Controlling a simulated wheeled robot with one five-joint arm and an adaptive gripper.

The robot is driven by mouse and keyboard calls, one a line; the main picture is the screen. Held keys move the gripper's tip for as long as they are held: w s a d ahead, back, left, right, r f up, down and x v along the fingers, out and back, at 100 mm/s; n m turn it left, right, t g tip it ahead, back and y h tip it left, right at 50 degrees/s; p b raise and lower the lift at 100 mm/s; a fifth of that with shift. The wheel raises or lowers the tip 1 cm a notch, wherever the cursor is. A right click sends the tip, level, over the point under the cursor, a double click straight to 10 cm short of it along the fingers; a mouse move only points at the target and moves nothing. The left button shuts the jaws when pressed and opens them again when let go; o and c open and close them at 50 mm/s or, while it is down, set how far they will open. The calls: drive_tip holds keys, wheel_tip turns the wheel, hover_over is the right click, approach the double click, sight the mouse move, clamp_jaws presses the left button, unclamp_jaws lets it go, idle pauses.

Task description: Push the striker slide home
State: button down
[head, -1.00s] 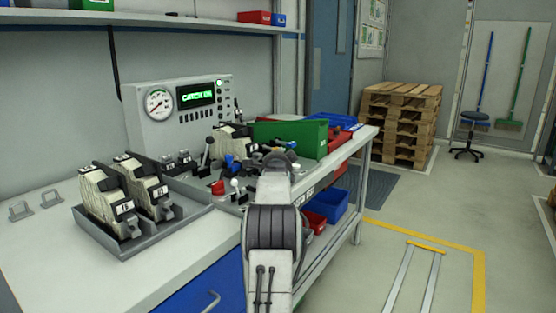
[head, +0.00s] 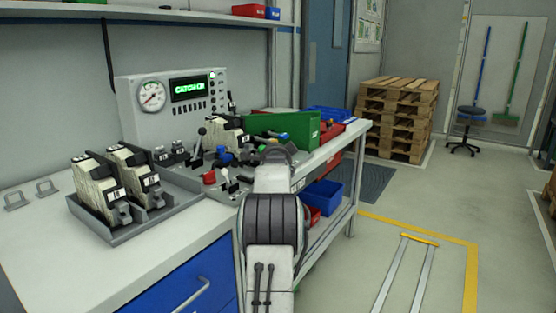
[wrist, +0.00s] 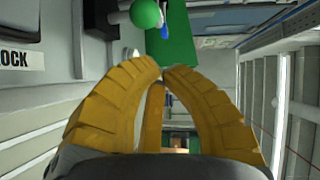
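My gripper (wrist: 163,70) shows in the wrist view as ridged yellow fingers whose tips meet, with nothing visible between them. In the head view it is hidden behind my arm, over the bench's right side. A green ball knob (wrist: 146,13) shows beyond the fingertips in the wrist view, apart from them. In the head view, a fixture with a blue part (head: 224,156), a red knob (head: 209,177) and a black-knobbed lever (head: 201,132) stands just left of my arm. I cannot tell which part is the striker slide.
A grey tray (head: 186,207) holds two beige-and-black units at left. A control box (head: 133,127) with gauge and green-lit display stands behind. A green bin (head: 313,133) is beyond my arm, also in the wrist view (wrist: 172,45).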

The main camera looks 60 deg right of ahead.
drive_tip(key=v, duration=0.8)
drive_tip(key=shift+b, duration=0.3)
idle(0.8)
